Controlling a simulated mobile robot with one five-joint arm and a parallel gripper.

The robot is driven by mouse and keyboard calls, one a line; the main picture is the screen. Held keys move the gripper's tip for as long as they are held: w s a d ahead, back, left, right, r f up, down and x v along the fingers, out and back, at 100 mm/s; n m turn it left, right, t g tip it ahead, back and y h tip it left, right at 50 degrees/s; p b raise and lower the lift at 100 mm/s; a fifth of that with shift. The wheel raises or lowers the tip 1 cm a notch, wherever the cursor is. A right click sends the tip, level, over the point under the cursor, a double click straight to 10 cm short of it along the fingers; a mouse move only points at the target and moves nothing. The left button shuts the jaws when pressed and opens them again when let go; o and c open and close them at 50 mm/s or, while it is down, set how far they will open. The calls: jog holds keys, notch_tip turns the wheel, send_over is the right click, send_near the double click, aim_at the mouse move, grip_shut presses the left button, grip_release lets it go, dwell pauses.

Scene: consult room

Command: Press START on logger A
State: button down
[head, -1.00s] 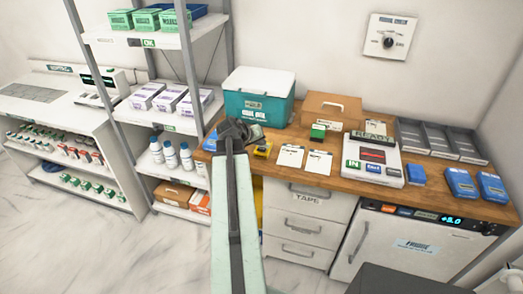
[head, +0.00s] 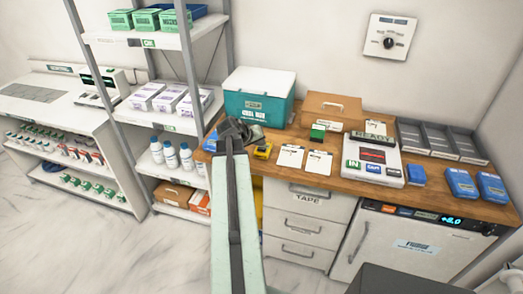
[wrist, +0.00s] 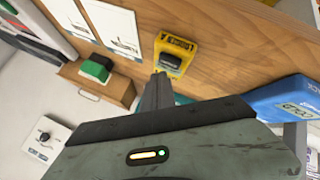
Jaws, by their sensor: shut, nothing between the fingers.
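A small yellow device with a dark face (head: 262,150) lies on the wooden counter (head: 340,187), left of two white sheets. It also shows in the wrist view (wrist: 175,52); its lettering is too small to read, so I cannot confirm that it is logger A. My gripper (head: 236,130) is over the counter's left end, just left of the yellow device in the head view. In the wrist view my gripper's fingers (wrist: 160,80) are together and empty, their tips appearing just below the device's edge. I cannot tell whether they touch it.
A blue pack (wrist: 288,98) lies close to my gripper. Behind stand a teal cooler box (head: 258,105) and a brown box (head: 318,108). A shelf rack (head: 200,75) stands left.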

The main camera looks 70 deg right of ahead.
aim_at(260, 150)
dwell(0.3)
jog(key=shift+f+b, duration=0.45)
jog(key=shift+f+b, duration=0.45)
jog(key=shift+b, duration=0.05)
dwell(0.5)
jog(key=shift+r, duration=0.1)
jog(key=shift+r+p, duration=0.85)
jog(key=shift+p, duration=0.15)
notch_tip(260, 150, up, 5)
jog(key=p, duration=0.5)
jog(key=shift+r, duration=0.1)
dwell(0.4)
